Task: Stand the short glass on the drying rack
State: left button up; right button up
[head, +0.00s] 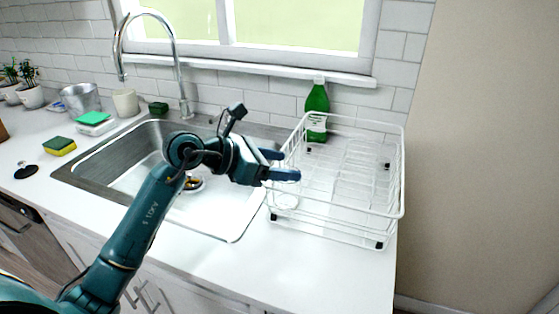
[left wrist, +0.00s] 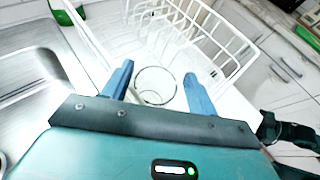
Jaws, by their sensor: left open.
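The short clear glass (head: 284,201) shows faintly at the front left corner of the white wire drying rack (head: 341,231), below my left gripper. In the left wrist view the round rim of the glass (left wrist: 156,82) lies between the fingertips, with the rack's wires (left wrist: 240,43) around and beyond it. It looks upright; whether its base rests on the rack is hard to tell. My left gripper (head: 284,164) is open, its blue fingers at the rack's left side. These fingers show on both sides of the glass in the left wrist view (left wrist: 158,82). My right gripper is out of view.
A steel sink (head: 225,222) lies left of the rack under the faucet (head: 181,70). A green bottle (head: 317,105) stands behind the rack. A beige cup (head: 126,103), a metal pot (head: 81,99) and sponges (head: 60,146) are at the left. Much of the rack is empty.

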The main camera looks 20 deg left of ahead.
pick_arm(q)
jog(key=b+v, duration=0.2)
jog(key=v, duration=1)
jog(key=shift+a+r+b, duration=0.15)
jog(key=shift+r+b, duration=0.05)
jog(key=shift+b, duration=0.2)
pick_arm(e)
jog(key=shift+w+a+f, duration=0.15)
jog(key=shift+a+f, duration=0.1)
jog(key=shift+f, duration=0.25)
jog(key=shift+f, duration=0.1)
